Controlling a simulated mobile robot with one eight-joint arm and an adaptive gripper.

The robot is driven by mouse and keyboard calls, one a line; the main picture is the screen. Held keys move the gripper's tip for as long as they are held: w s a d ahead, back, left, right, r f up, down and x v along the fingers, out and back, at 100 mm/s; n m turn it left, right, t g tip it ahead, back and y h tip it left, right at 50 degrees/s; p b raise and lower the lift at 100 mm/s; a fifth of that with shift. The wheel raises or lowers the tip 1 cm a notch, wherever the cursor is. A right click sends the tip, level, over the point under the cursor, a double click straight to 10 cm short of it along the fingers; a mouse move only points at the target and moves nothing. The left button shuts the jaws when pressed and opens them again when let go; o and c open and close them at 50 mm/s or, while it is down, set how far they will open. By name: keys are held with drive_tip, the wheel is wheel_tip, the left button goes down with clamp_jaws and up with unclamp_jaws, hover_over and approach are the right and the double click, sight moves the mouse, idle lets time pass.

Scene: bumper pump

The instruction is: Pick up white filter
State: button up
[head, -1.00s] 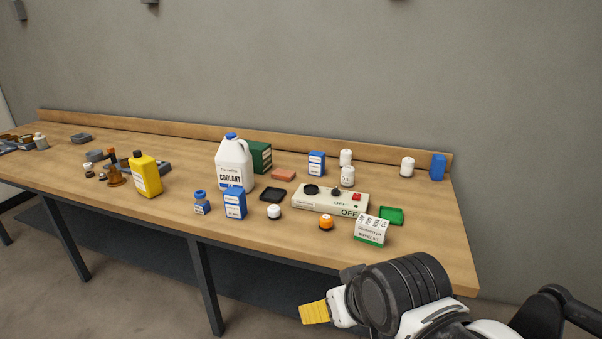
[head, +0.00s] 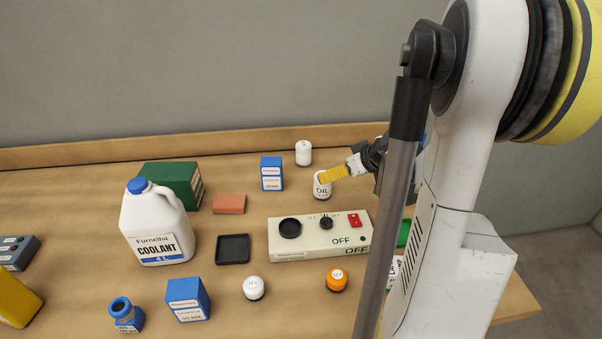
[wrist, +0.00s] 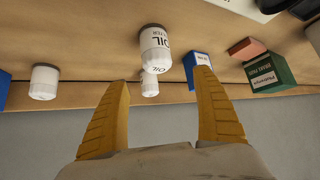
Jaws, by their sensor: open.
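Two white filters stand upright near the back of the bench. The nearer one (head: 321,187) has OIL lettering, and the other (head: 303,153) stands behind it. In the wrist view, which is upside down, the OIL filter (wrist: 155,45) is ahead of the fingertips, with the second (wrist: 150,84) partly hidden behind it. A third white filter (wrist: 44,82) stands apart to the left. My gripper (wrist: 161,80) is open and empty. In the head view its yellow finger (head: 335,173) overlaps the OIL filter's right edge; contact cannot be told.
A blue box (head: 272,174) stands left of the filters. The cream control box (head: 318,236) lies in front, with a white knob-like piece (head: 254,288) and an orange one (head: 337,280) nearer. A coolant jug (head: 157,225) and green box (head: 186,184) stand left.

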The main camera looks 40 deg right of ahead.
sight(323, 185)
drive_tip(key=b+x, duration=0.1)
drive_tip(key=x, duration=0.2)
drive_tip(key=b+x, duration=0.2)
drive_tip(key=x, duration=0.1)
drive_tip(key=b+x, duration=0.1)
drive_tip(key=x, duration=0.2)
drive_tip(key=shift+s+d+f, duration=0.15)
drive_tip(key=shift+d+f, duration=0.1)
drive_tip(key=shift+f, duration=0.4)
drive_tip(key=shift+w+f, duration=0.2)
drive_tip(key=shift+w, duration=0.15)
drive_tip(key=shift+r, duration=0.1)
drive_tip(key=c, duration=1.5)
drive_tip(key=shift+r, duration=0.15)
